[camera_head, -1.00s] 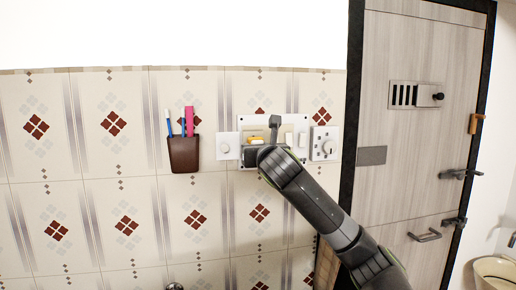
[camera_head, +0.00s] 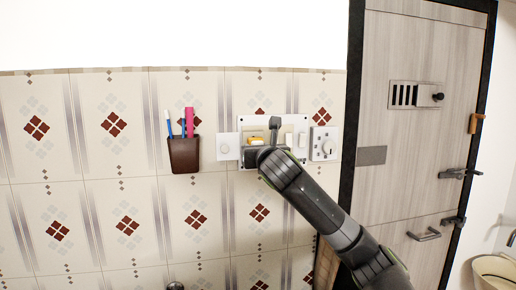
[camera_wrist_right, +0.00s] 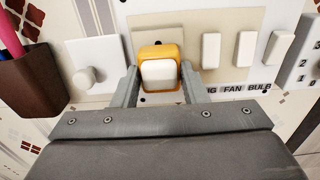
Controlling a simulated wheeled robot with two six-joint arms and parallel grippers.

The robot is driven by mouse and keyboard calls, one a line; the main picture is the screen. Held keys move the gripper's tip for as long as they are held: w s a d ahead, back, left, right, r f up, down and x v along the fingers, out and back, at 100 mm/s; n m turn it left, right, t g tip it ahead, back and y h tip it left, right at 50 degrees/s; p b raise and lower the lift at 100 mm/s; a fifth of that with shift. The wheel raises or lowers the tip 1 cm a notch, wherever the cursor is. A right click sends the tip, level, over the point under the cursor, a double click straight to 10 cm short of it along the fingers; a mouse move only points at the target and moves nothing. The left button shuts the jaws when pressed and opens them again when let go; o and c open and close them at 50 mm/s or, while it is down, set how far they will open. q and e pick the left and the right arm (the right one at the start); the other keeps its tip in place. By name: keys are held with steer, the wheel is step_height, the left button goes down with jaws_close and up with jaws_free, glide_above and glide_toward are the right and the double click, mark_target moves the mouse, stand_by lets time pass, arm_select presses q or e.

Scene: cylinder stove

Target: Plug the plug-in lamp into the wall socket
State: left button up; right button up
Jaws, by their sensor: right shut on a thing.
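The plug-in lamp (camera_wrist_right: 158,70), orange with a white front, is between the two fingers of my right gripper (camera_wrist_right: 160,88), which is shut on it. In the head view the lamp (camera_head: 256,140) shows as a small yellow-orange patch, mostly hidden by my right arm. It is in front of the switch panel (camera_head: 298,121) on the tiled wall. The wall socket's holes are hidden behind the lamp, and I cannot tell whether its pins are in them. My left gripper is not in view.
A round-knob plate (camera_head: 225,146) is left of the panel and a regulator plate (camera_head: 324,143) is right of it. White switches (camera_wrist_right: 245,48) stand close right of the lamp. A brown holder (camera_head: 184,154) with brushes hangs farther left. A door (camera_head: 415,130) is at right.

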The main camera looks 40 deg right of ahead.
steer(key=shift+w+d+p, duration=0.25)
steer(key=shift+w+p, duration=0.25)
stand_by(0.3)
steer(key=o, duration=1)
steer(key=b+v, duration=0.6)
steer(key=v, duration=1.1)
steer(key=shift+s+b, duration=0.2)
steer(key=shift+b, duration=0.15)
steer(key=shift+a, duration=0.1)
